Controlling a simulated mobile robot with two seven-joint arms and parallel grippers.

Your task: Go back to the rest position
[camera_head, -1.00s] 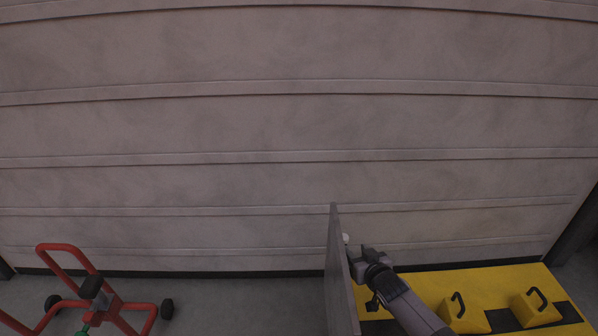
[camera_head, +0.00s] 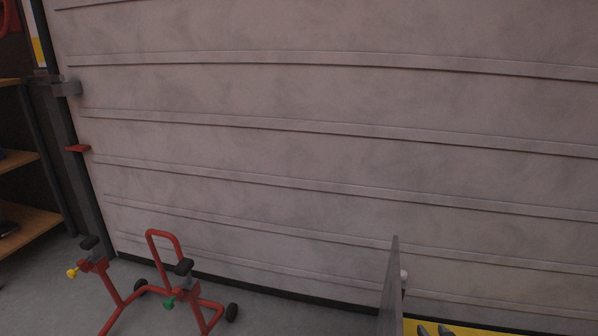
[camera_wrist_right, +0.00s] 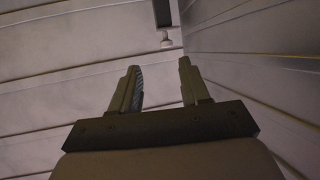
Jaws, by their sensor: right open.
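My right gripper (camera_head: 433,331) shows only as fingertips at the bottom edge of the head view, right of a thin grey upright panel (camera_head: 390,290). In the right wrist view the gripper (camera_wrist_right: 159,68) is open, with nothing between its two fingers. A small pale knob (camera_wrist_right: 166,41) is beyond the fingertips, apart from them. The knob (camera_head: 403,275) also shows on the panel's right side in the head view. My left gripper is in neither view.
A large ribbed shutter door (camera_head: 330,140) fills the background. Red wheeled stands (camera_head: 162,285) are on the floor at lower left. A shelf (camera_head: 25,225) stands at the far left. A yellow surface (camera_head: 480,330) is at lower right.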

